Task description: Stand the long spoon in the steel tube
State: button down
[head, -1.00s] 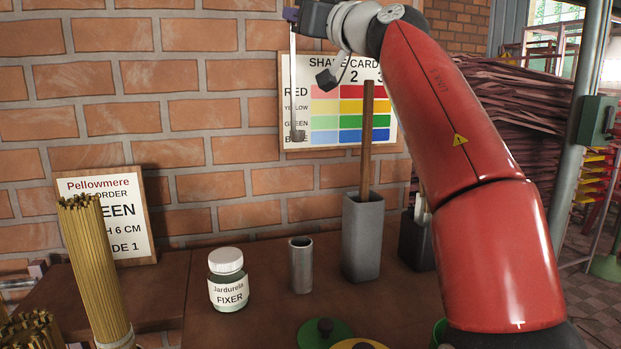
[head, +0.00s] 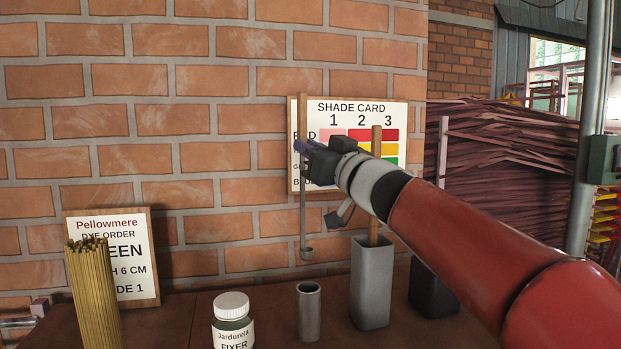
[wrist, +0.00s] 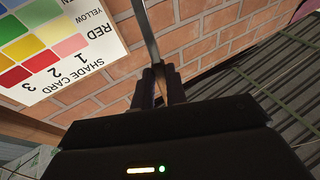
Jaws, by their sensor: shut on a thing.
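My gripper (head: 303,147) is shut on the long spoon (head: 304,215), which hangs upright with its wooden handle end above the jaws and its small round bowl at the bottom. The steel tube (head: 309,313) is a short, open grey cylinder standing on the table. The spoon's bowl is above the tube's mouth and apart from it, roughly in line or slightly left in the head view. In the wrist view, the spoon's shaft (wrist: 149,38) runs out from between the fingers (wrist: 160,85). The spoon's bowl is out of the wrist view.
A tall grey holder (head: 370,285) with a wooden stick (head: 375,190) stands right of the tube, a dark holder (head: 433,290) beyond it. A fixer jar (head: 232,325) is on the left. A stick bundle (head: 92,295) and order card (head: 125,255) stand farther left. The shade card (head: 375,115) hangs behind.

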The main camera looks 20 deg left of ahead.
jog(key=shift+f+b, duration=1.05)
jog(key=shift+f, duration=1.55)
jog(key=shift+f+b, duration=0.3)
jog(key=shift+f, duration=0.35)
jog(key=c, duration=1.4)
grip_release()
jog(key=shift+c, duration=0.2)
send_near(303, 179)
jog(key=s+d, duration=0.2)
jog(key=d, duration=0.1)
jog(key=shift+s+d+r+b, duration=0.1)
jog(key=shift+s+d+b, duration=0.15)
jog(key=shift+b, duration=0.1)
